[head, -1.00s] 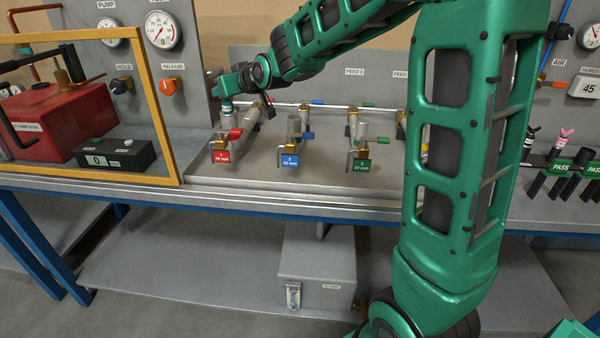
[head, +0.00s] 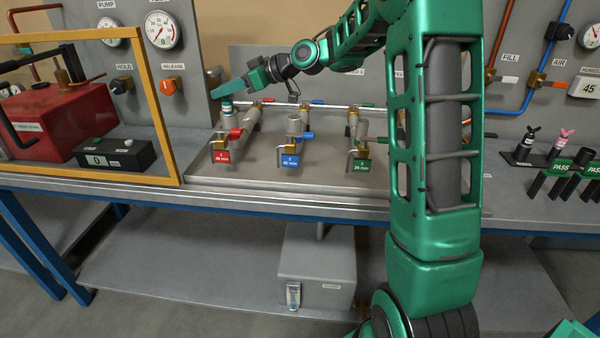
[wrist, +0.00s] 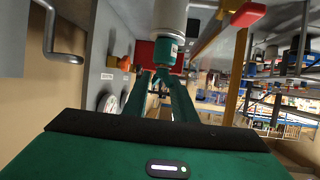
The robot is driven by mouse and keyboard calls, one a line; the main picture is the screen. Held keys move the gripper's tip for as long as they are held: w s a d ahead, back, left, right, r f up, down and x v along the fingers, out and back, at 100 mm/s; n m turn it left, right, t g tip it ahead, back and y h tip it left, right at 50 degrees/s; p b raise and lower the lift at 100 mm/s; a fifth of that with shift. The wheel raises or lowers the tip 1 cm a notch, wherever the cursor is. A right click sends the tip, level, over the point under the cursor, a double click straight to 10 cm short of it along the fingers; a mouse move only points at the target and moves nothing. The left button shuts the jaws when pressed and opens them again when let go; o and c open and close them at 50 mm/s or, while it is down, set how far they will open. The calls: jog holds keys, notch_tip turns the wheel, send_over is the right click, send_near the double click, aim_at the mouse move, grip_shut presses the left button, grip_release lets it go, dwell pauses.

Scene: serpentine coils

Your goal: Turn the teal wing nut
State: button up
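A pipe post with a teal labelled collar (head: 226,107) stands at the back left of the grey manifold plate. The teal collar also shows in the wrist view (wrist: 166,50). A small teal piece at the collar's end, which looks like the wing nut (wrist: 160,74), lies between my fingertips. My gripper (head: 214,95) reaches in from the right, over the post top, pointing left. In the wrist view my gripper (wrist: 160,82) has its two green fingers apart, close on both sides of the wing nut. I cannot tell whether they touch it. The nut's wings are mostly hidden.
A gauge panel (head: 185,60) rises close on the left, with a yellow frame (head: 160,110) and red box (head: 80,125) beyond.

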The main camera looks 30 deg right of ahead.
jog(key=shift+d+n+g+y, duration=0.15)
jog(key=shift+n+g+y, duration=0.35)
jog(key=shift+n+g, duration=0.15)
jog(key=shift+s+d+r, duration=0.1)
jog(key=shift+d, duration=0.1)
jog(key=v, duration=1)
jog(key=s+a+f+m+g+h, duration=0.1)
jog(key=s+a+f+m+h, duration=0.45)
jog(key=s+f, duration=0.3)
jog(key=s+d+f+m+g+h, duration=0.1)
jog(key=s+d+f+m+h, duration=0.1)
jog(key=s, duration=0.6)
jog(key=s+d+f+m+g+h, duration=0.1)
jog(key=s+d+f+m+h, duration=0.1)
jog(key=s+f, duration=0.3)
jog(key=shift+s+d+m, duration=0.2)
jog(key=shift+s+m, duration=0.1)
jog(key=shift+s, duration=1.3)
jog(key=shift+f+g, duration=0.1)
jog(key=shift+g, duration=0.15)
